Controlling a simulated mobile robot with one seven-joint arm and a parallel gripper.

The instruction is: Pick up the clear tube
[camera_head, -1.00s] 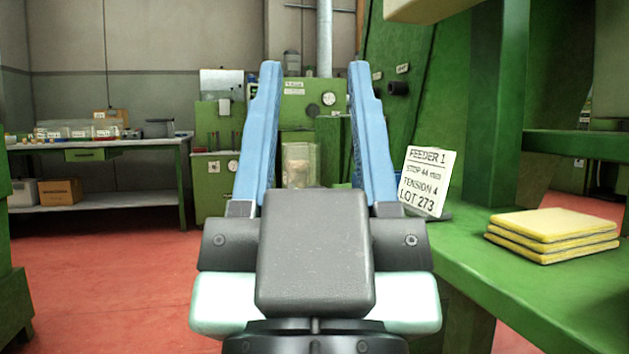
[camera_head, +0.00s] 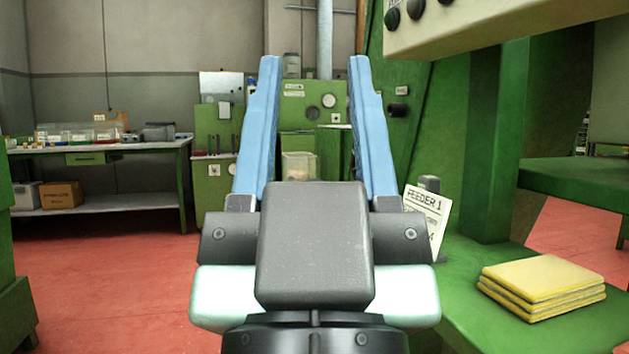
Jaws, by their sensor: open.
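My gripper (camera_head: 313,65) is in the middle of the view with its two blue fingers pointing up and away. The fingers are wide apart, with nothing between them. I cannot make out a clear tube in this view. A clear-walled container (camera_head: 299,166) with pale contents shows farther off, seen through the gap between the fingers; it is partly hidden by my gripper's body.
A green bench (camera_head: 462,290) on the right holds yellow pads (camera_head: 543,284) and a Feeder 1 card (camera_head: 425,212), partly behind my gripper. A green machine overhangs it. A table (camera_head: 160,144) with bins stands back left. Red floor (camera_head: 120,270) is open at left.

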